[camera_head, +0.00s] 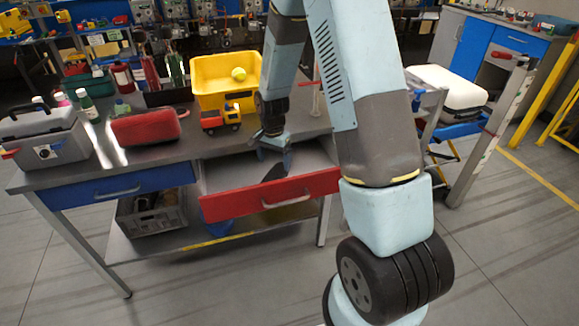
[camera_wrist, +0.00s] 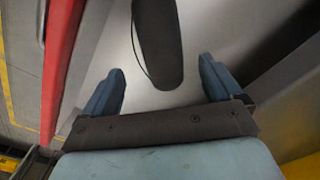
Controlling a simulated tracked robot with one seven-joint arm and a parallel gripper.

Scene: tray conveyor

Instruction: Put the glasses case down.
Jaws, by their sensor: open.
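A dark, elongated case, seemingly the glasses case (camera_head: 274,173), lies in the open red-fronted drawer (camera_head: 270,196). In the wrist view the dark case (camera_wrist: 157,40) rests on the pale drawer floor (camera_wrist: 193,25), and its rounded near end shows between my two blue fingertips. My gripper (camera_head: 274,153) points down into the drawer from above. In the wrist view my gripper (camera_wrist: 161,72) is open, with a gap on both sides of the case and neither finger touching it. The far end of the case is cut off by the picture edge.
The workbench top holds a yellow bin (camera_head: 212,92) with a green ball, a toy truck (camera_head: 220,119), a red case (camera_head: 145,126), a grey toolbox (camera_head: 43,140) and several bottles. The red drawer front (camera_wrist: 61,60) stands close left of my fingers in the wrist view.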

